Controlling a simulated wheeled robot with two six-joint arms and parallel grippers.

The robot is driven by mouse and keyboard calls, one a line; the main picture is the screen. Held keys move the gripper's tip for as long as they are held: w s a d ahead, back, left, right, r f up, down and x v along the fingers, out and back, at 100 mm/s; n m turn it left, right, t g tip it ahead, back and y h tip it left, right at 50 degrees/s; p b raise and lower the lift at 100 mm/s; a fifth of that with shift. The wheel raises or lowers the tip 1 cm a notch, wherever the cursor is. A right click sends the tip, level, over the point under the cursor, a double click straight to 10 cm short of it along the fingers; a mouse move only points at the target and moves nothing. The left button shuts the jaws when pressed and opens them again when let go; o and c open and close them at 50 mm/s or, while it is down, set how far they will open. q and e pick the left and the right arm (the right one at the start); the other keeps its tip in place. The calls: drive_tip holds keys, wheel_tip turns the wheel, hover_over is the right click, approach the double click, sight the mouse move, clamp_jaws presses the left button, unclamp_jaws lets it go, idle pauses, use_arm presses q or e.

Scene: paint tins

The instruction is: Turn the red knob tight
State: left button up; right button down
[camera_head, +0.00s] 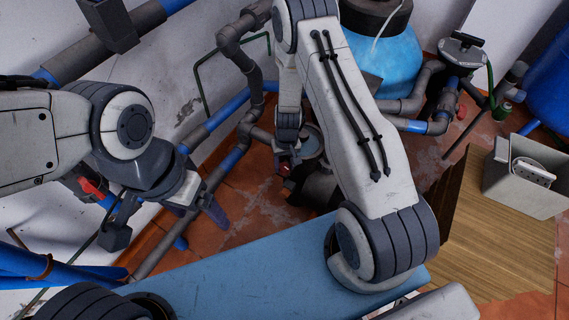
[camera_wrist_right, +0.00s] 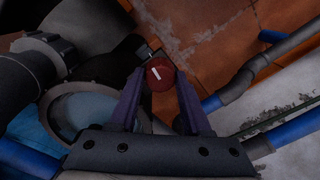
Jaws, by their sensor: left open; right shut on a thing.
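The red knob (camera_wrist_right: 160,75) is small and round with a white bar mark on its face. In the right wrist view it sits between the fingertips of my right gripper (camera_wrist_right: 159,88), which is shut on it. In the head view the red knob (camera_head: 284,169) shows as a small red spot below the right gripper (camera_head: 287,158), beside dark machinery near the floor. My arm hides part of that area. My left gripper (camera_head: 165,220) is open and empty at the left, apart from the red knob.
Blue and grey pipes (camera_head: 215,118) run along the wall. A red valve handle (camera_head: 92,187) is near my left gripper. A blue tank (camera_head: 385,60) stands at the back. At the right, a grey box (camera_head: 522,190) sits on a wooden cabinet (camera_head: 490,240). Some tiled floor is clear.

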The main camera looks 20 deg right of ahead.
sight(286, 166)
drive_tip(key=shift+w, duration=0.1)
drive_tip(key=shift+c, duration=1.8)
unclamp_jaws()
wheel_tip(286, 166, up, 10)
drive_tip(key=p, duration=0.3)
drive_tip(key=shift+d+r+p, duration=0.25)
drive_tip(key=shift+p, duration=0.1)
